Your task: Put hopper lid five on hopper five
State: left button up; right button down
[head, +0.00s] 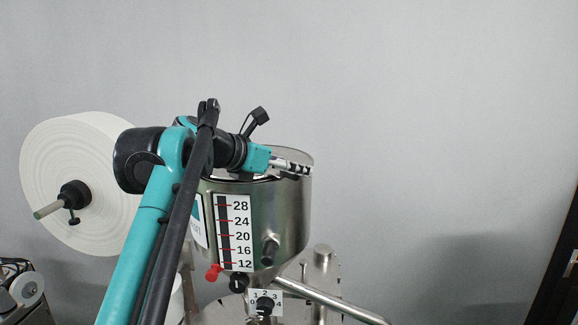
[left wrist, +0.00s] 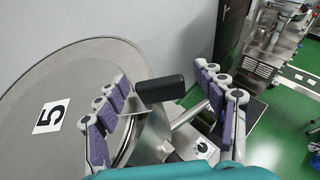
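In the left wrist view, a large round grey metal lid (left wrist: 62,92) marked with a 5 fills the left side. In the head view, the steel hopper (head: 290,220) stands in the middle with its level scale facing me. My arm hides most of its top, so how the lid sits on it is hard to tell. My left gripper (head: 300,170) is at the hopper's right top rim. In the left wrist view its purple-padded fingers (left wrist: 172,112) are spread apart, with a black handle-like block (left wrist: 165,90) visible between them, apart from the right finger. My right gripper is out of view.
A large white paper roll (head: 75,165) stands behind my arm at the left. A metal rod (head: 335,302) and a numbered dial (head: 265,302) are below the hopper. The wall area at the right is clear. Other steel machinery (left wrist: 270,50) stands on the green floor.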

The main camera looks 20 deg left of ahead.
pick_arm(q)
jog(key=v, duration=1.2)
